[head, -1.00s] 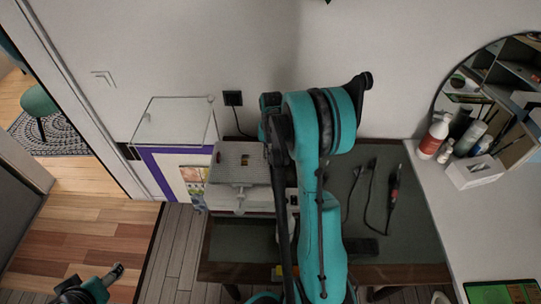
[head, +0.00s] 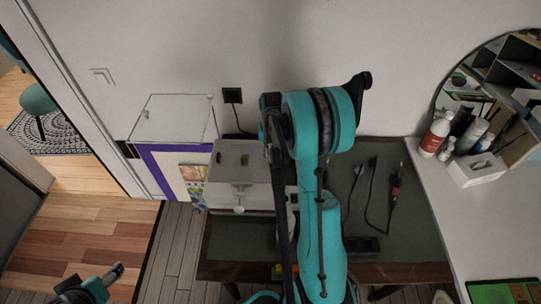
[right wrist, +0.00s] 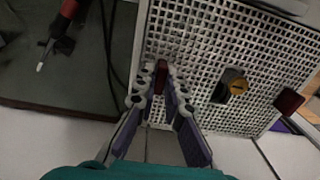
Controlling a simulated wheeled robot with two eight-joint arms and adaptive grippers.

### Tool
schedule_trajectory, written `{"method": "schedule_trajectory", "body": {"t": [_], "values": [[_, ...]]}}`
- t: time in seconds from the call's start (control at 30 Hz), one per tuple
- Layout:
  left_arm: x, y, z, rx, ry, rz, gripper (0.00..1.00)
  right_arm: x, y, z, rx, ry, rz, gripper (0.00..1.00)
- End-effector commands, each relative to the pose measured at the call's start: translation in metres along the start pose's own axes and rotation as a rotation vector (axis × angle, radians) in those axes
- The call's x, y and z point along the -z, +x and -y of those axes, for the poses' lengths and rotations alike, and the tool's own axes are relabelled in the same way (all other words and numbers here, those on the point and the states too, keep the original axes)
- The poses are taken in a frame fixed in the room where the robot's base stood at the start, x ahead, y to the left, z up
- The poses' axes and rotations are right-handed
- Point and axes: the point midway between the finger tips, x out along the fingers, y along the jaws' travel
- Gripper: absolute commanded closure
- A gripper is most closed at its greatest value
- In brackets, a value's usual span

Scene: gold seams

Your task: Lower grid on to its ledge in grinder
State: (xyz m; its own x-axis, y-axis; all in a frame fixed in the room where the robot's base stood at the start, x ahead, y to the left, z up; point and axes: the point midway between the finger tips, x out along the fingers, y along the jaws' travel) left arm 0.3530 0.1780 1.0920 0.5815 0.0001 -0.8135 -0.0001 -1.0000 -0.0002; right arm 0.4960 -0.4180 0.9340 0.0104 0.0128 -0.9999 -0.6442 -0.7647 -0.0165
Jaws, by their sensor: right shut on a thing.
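The pale grid (right wrist: 210,50), a plate full of small square holes, fills much of the right wrist view. It carries two dark red tabs. My right gripper (right wrist: 160,76) is shut on the near tab; the other tab (right wrist: 289,101) stands free at the right. Between them a gold piece (right wrist: 238,87) shows at a dark opening in the grid. In the head view the grid (head: 233,171) is over the pale grinder (head: 240,198), partly behind my right arm. Whether it touches its ledge cannot be seen. My left gripper (head: 117,270) is low at the left, away from the grinder.
A dark mat (head: 410,215) with a red-handled tool (head: 395,188) and its cable lies right of the grinder. A clear box (head: 175,118) stands at the left. Bottles (head: 437,132) and a white tissue box (head: 476,170) are at the right.

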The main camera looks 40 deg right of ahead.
Motion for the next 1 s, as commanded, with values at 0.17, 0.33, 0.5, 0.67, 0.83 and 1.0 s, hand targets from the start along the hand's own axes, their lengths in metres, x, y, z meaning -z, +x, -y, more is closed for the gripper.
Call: {"method": "schedule_trajectory", "body": {"t": [0.17,0.33,0.5,0.67,0.83,1.0], "values": [[-0.002,0.002,0.000,0.000,0.000,0.000,0.32,0.000,0.003,0.000,0.000,0.000,0.000,1.00],[-0.001,0.002,0.000,0.000,0.000,0.000,0.32,0.000,0.002,0.000,0.000,0.000,0.000,1.00],[-0.001,0.002,0.000,0.000,0.000,0.000,0.32,0.000,0.002,0.000,0.000,0.000,0.000,0.66],[-0.001,0.002,0.000,0.000,0.000,0.000,0.32,0.000,0.002,0.000,0.000,0.000,0.000,0.66],[0.000,0.001,0.000,0.000,0.000,0.000,0.32,0.000,0.001,0.000,0.000,0.000,0.000,0.66],[0.003,-0.004,0.000,0.000,0.000,0.000,0.32,0.000,-0.009,0.000,0.000,0.000,0.000,0.66]]}}
